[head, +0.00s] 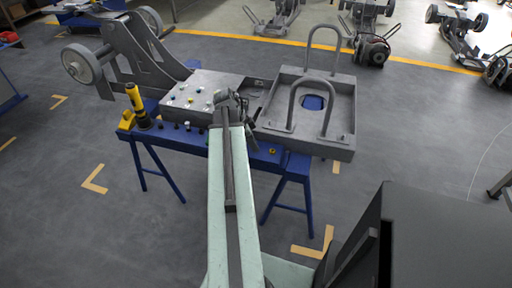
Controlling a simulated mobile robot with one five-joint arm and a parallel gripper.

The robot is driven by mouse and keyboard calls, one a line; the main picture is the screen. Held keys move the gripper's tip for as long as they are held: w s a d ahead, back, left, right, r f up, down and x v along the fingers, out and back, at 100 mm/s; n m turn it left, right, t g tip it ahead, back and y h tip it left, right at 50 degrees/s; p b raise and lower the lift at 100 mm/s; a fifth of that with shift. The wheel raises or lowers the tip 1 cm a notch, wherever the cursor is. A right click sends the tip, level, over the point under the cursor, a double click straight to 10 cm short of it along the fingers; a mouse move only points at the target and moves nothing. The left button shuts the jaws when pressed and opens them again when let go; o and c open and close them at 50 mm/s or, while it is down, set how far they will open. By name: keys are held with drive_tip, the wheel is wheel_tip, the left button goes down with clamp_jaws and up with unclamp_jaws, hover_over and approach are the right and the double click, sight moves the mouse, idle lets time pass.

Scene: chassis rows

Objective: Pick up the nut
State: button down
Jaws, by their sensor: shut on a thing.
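My gripper (228,97) is at the far end of my pale green arm, over the right part of a grey plate (208,79) on a blue stand. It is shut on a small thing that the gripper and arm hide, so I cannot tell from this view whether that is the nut. Several small parts, white, yellow and blue, sit on the plate to the left of my gripper, such as a pale one (190,98). They are too small to tell which are nuts. I cannot tell whether the gripper touches the plate.
A grey tray with hoop handles (326,83) stands right of my gripper. A yellow and black tool (136,103) stands at the stand's left end. A grey wheeled chassis (140,55) is behind it. Floor is free at left.

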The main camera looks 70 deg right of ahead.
drive_tip(key=shift+r, duration=0.1)
wheel_tip(320, 180, up, 10)
drive_tip(key=p, duration=1)
